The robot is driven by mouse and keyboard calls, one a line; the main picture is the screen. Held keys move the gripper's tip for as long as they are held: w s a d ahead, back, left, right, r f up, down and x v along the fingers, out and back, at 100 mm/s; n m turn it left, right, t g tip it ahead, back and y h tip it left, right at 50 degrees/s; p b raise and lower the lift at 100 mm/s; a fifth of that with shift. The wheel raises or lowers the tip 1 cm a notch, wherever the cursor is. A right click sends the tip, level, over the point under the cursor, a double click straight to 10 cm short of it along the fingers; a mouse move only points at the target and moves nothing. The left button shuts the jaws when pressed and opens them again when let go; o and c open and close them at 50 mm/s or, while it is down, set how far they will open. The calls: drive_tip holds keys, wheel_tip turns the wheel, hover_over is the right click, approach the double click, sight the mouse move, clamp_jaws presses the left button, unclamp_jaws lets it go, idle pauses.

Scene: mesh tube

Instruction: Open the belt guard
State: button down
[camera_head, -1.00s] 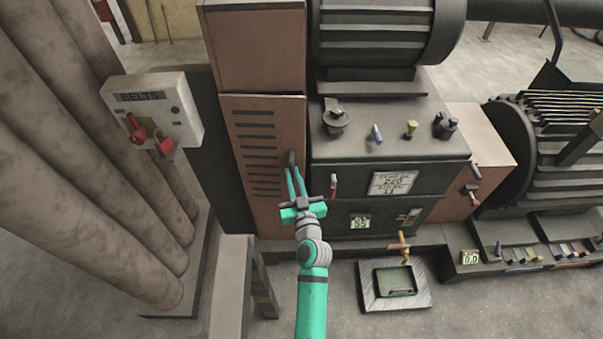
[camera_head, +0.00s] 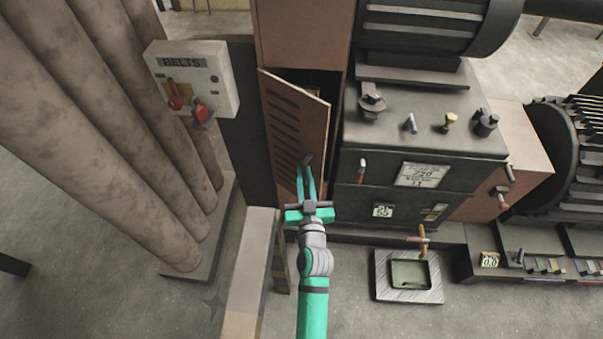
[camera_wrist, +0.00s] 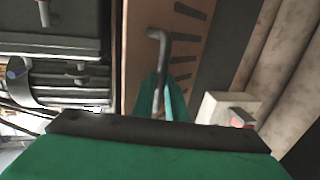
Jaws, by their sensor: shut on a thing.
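The belt guard (camera_head: 292,128) is a brown slotted door on the tall cabinet. It stands partly open, hinged at its left, with a dark gap along its right edge. Its dark bent handle (camera_wrist: 160,45) shows in the wrist view, and in the head view it is small at the fingertips. My gripper (camera_head: 307,172) is shut on the handle, with its green fingers reaching up to it from below. The fingers (camera_wrist: 163,98) also show in the wrist view, and the body of my gripper hides what lies below them.
A pale control box (camera_head: 192,85) marked BELTS, with red handles, stands left of the door beside thick pipes (camera_head: 115,130). A dark machine cabinet (camera_head: 400,185) with knobs stands to the right. A low pale block (camera_head: 250,265) lies left of my arm.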

drive_tip(key=shift+a+r, duration=0.1)
drive_tip(key=shift+a, duration=0.45)
drive_tip(key=c, duration=1.8)
unclamp_jaws()
drive_tip(key=shift+w, duration=0.1)
drive_tip(key=shift+o, duration=0.2)
drive_tip(key=shift+d, duration=0.3)
drive_tip(key=s+d, duration=0.1)
drive_tip(key=s, duration=0.9)
drive_tip(key=shift+s, duration=0.4)
drive_tip(key=shift+c, duration=0.7)
